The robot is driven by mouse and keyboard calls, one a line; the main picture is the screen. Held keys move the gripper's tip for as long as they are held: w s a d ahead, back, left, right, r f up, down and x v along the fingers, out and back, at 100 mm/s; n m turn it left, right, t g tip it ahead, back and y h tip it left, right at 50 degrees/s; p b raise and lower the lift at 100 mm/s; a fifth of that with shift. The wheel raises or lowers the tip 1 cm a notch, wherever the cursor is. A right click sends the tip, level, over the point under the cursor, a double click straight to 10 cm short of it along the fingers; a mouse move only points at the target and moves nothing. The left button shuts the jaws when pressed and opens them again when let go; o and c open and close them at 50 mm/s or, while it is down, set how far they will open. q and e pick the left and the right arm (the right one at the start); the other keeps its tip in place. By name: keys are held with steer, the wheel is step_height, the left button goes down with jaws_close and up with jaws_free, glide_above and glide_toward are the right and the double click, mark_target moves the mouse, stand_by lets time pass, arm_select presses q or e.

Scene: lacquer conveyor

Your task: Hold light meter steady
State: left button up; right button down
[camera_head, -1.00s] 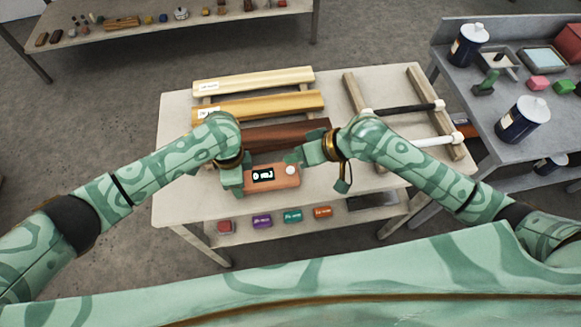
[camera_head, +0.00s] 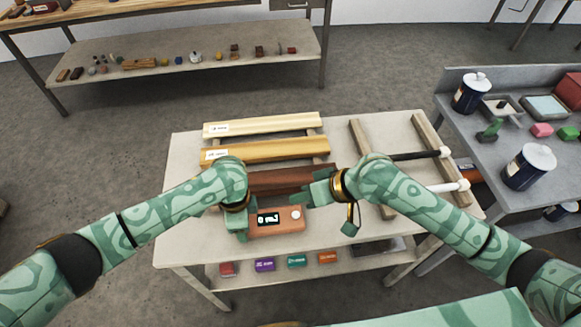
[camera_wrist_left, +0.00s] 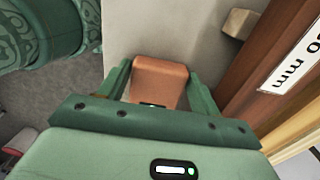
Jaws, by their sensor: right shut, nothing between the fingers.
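The light meter (camera_head: 286,225) is an orange-brown box with a lit black display and a round white knob, at the front of the pale table. My left gripper (camera_head: 241,224) is at its left end. In the left wrist view the box (camera_wrist_left: 158,78) sits between the two green fingers of my left gripper (camera_wrist_left: 160,88), which appear closed on its sides. My right gripper (camera_head: 307,197) is shut and empty, just behind the meter's right end near the knob. The left fingertips are partly hidden in the head view.
Behind the meter lie a dark brown board (camera_head: 285,181), a golden board (camera_head: 275,150) and a pale board (camera_head: 265,125). Wooden rails (camera_head: 374,168) with a black and a white rod stand right. A grey bench (camera_head: 481,148) with canisters is farther right.

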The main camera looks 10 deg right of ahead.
arm_select(q)
steer(key=o, duration=0.3)
